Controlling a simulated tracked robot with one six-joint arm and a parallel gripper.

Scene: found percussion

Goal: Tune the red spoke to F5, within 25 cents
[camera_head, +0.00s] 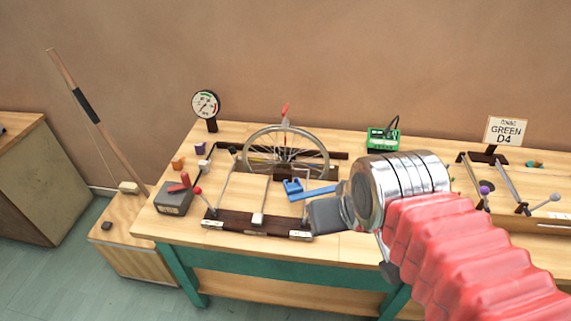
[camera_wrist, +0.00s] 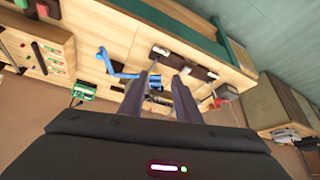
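A spoked wheel (camera_head: 250,137) stands upright in a stand on the bench. A red-tipped piece (camera_head: 286,108) stands at its top; I cannot single out the red spoke. A blue tool with a long handle (camera_head: 318,191) lies in front of the wheel, and also shows in the wrist view (camera_wrist: 122,73). A round dial (camera_head: 205,104) with a needle stands at the back left. My gripper (camera_head: 318,215) is over the bench front, close to the blue handle. In the wrist view its fingertips (camera_wrist: 167,70) are apart, with blue visible between and beyond them; contact is unclear.
A dark bar (camera_head: 240,222) with pale blocks lies along the front. A grey box (camera_head: 174,201) with a red handle sits left. A green device (camera_head: 383,140) stands behind my arm. A sign reading GREEN D4 (camera_head: 506,131) and mallets (camera_head: 545,204) are at right.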

